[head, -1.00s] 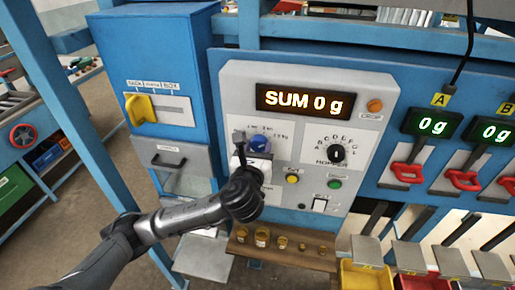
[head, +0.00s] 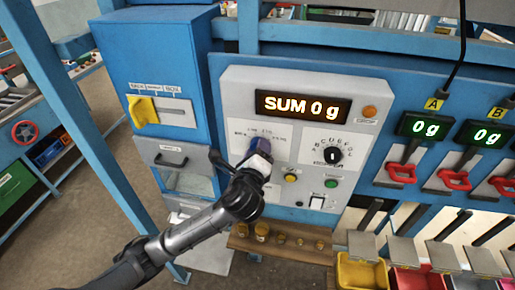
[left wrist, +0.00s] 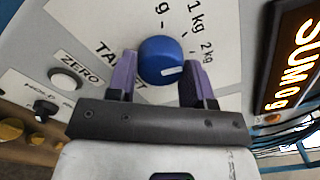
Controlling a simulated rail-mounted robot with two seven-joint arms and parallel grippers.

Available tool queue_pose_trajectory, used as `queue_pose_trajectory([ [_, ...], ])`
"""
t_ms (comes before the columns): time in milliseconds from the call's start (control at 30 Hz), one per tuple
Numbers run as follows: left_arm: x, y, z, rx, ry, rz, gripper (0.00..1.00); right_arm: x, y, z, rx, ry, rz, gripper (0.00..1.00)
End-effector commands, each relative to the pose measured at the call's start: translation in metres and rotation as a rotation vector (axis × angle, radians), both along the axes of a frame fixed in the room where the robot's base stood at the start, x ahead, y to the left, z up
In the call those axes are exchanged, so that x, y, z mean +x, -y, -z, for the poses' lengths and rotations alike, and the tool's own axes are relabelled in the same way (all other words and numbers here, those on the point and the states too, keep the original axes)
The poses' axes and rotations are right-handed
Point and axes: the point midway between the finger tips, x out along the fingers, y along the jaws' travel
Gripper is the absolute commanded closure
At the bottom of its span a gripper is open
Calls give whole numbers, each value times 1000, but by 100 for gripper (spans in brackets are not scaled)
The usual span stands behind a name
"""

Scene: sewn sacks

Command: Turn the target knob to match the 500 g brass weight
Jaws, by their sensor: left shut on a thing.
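The blue target knob (head: 261,146) sits on the grey control panel below the display. It also shows in the left wrist view (left wrist: 162,58), with a white mark on its lower right edge. Labels "1 kg" and "2 kg" are printed around it, and another label ending in "g" is partly cut. My left gripper (head: 258,158) is at the knob, its purple fingers (left wrist: 160,80) on either side, shut on it. Several brass weights (head: 262,230) stand on a wooden shelf below the panel; their markings are too small to read. My right gripper is not in view.
The display (head: 303,106) reads "SUM 0 g". A black hopper knob (head: 333,155), a yellow button (head: 290,178) and a green button (head: 331,183) are right of the target knob. A blue cabinet with a yellow handle (head: 143,111) stands left. Red handles (head: 402,173) hang at right.

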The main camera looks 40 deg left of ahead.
Motion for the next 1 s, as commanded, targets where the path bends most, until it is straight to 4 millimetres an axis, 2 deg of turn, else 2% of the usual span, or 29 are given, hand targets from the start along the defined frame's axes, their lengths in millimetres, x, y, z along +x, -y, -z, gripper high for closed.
queue_pose_trajectory([
  [1000,0,0,-1,-823,455,-3,77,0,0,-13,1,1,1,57],
])
